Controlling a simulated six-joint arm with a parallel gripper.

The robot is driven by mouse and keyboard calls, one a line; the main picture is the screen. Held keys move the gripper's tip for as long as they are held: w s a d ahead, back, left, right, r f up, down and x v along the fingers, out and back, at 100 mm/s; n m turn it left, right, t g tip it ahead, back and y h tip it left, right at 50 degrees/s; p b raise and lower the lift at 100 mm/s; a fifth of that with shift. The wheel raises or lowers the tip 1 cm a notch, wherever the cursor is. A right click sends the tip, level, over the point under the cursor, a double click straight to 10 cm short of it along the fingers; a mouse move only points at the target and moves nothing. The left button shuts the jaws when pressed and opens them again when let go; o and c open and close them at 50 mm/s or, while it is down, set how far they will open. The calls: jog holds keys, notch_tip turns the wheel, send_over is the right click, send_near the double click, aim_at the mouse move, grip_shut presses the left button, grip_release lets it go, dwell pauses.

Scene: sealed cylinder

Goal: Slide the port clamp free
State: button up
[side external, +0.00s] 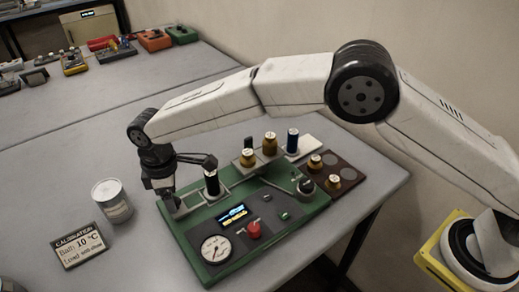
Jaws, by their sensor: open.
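A green board (185,237) lies on the grey table and carries a dial gauge (216,249), a small lit display (232,215) and a red knob (254,230). A dark cylinder with a pale top (212,184) stands upright at the board's back left, beside a light grey bracket. I cannot tell for sure which part is the port clamp; it may be this bracket, partly hidden by my gripper. My gripper (190,184) is open, low over the board's left corner. One finger is close to the dark cylinder; whether it touches is unclear.
More weights sit on a brown tray (347,172) at right. A metal can (112,201) and a calibration sign (76,248) stand left. The table's far left middle is clear.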

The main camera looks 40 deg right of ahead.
aim_at(177, 198)
jog(key=shift+r, duration=3.4)
jog(key=shift+w+d, duration=0.1)
jog(key=shift+d, duration=0.4)
jog(key=d+m, duration=0.1)
jog(key=d, duration=0.2)
jog(key=d+m, duration=0.1)
jog(key=d, duration=0.2)
jog(key=d+m, duration=0.1)
jog(key=d, duration=0.2)
jog(key=shift+w+d+r+t, duration=0.15)
jog(key=shift+d+r+t, duration=0.1)
jog(key=shift+d+t, duration=0.05)
jog(key=s+d+m, duration=0.4)
jog(key=d, duration=0.7)
jog(key=s+d+f+m+t, duration=0.1)
jog(key=s+d+m, duration=0.2)
jog(key=s+d, duration=0.4)
jog(key=s+d+f+m+t, duration=0.1)
jog(key=s+d+f+m, duration=0.1)
jog(key=s+d, duration=0.5)
jog(key=shift+s+d+f+m, duration=0.3)
jog(key=shift+s+d+m, duration=0.1)
jog(key=shift+s+m, duration=0.5)
